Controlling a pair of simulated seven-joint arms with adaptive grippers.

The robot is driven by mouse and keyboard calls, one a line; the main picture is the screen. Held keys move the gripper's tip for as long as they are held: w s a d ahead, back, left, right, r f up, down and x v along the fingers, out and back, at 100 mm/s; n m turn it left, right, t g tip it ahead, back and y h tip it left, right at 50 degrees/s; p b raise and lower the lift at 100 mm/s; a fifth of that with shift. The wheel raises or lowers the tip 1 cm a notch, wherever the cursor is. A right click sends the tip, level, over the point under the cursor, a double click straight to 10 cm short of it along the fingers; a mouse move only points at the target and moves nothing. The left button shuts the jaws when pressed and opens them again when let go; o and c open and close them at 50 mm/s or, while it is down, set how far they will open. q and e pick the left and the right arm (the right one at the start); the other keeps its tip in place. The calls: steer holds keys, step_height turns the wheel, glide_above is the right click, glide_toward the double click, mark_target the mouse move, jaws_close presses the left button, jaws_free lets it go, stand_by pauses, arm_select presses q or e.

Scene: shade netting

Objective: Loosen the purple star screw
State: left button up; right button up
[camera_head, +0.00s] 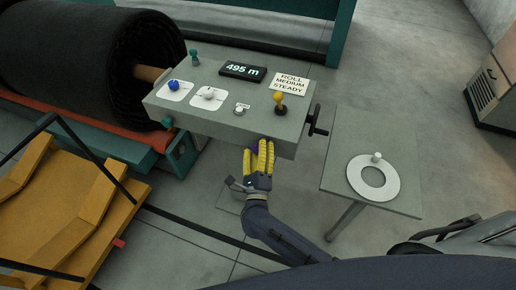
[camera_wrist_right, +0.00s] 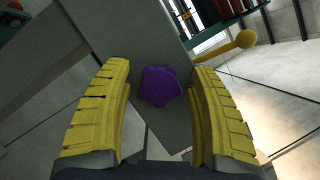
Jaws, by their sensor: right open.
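The purple star screw (camera_wrist_right: 160,86) sits on the grey front face of the control box in the right wrist view. A small part of the purple screw (camera_head: 254,147) also shows in the head view, mostly hidden by my fingers. My right gripper (camera_head: 261,150) is at the front of the box with its yellow fingers around the screw. In the right wrist view my right gripper (camera_wrist_right: 162,100) is open, with one finger on each side of the screw and gaps between. My left gripper is not in view.
The control box (camera_head: 215,118) carries a blue knob (camera_head: 173,85), a white knob (camera_head: 208,93), a yellow lever (camera_head: 279,101) and a display reading 495 m (camera_head: 243,71). A hand crank (camera_head: 315,122) sticks out at its right. A side table (camera_head: 400,194) holds a white ring (camera_head: 374,179).

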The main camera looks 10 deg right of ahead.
steer(key=v, duration=1.2)
steer(key=shift+f, duration=0.1)
